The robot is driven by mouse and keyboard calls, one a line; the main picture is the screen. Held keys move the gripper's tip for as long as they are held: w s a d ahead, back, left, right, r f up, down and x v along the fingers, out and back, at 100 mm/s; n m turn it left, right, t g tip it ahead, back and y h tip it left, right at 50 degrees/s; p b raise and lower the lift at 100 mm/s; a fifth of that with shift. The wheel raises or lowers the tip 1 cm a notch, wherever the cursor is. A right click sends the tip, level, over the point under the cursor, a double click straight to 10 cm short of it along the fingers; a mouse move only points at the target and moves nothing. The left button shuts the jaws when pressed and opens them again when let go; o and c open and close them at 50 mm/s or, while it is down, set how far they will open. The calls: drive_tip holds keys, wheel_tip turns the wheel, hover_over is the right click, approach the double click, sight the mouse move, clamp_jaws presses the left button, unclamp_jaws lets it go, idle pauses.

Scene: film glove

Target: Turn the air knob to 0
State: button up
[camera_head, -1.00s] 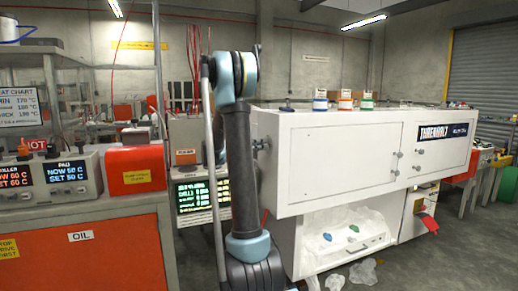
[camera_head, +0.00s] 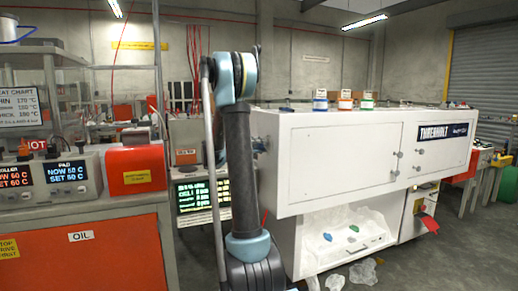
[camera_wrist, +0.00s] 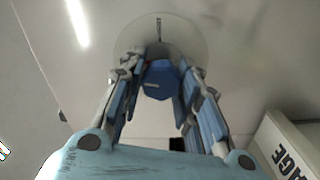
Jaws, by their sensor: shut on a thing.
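In the wrist view a blue knob (camera_wrist: 160,82) sits in front of a round pale dial plate (camera_wrist: 185,38) on a light panel. A short dark mark shows near the top of the plate. My gripper (camera_wrist: 163,68) has its two fingers on either side of the blue knob and is shut on it. I cannot read any numbers or the word air on the dial. In the head view my arm stands upright before the white machine (camera_head: 340,165); the fingers and knob cannot be made out clearly there.
A sign ending in "AGE" (camera_wrist: 283,150) is close at the lower right of the wrist view. In the head view, an orange cabinet (camera_head: 85,255) with heater boxes stands left and a green readout screen (camera_head: 198,195) stands behind my arm. Crumpled clear film (camera_head: 362,271) lies on the floor.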

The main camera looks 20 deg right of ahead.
drive_tip(key=shift+w+f+n, duration=0.1)
drive_tip(key=shift+w+n, duration=0.05)
drive_tip(key=shift+n, duration=1.35)
drive_tip(key=o, duration=1.1)
drive_tip(key=shift+f, duration=0.1)
drive_tip(key=a, duration=1.2)
drive_tip(key=shift+s, duration=0.2)
drive_tip(key=shift+s, duration=0.1)
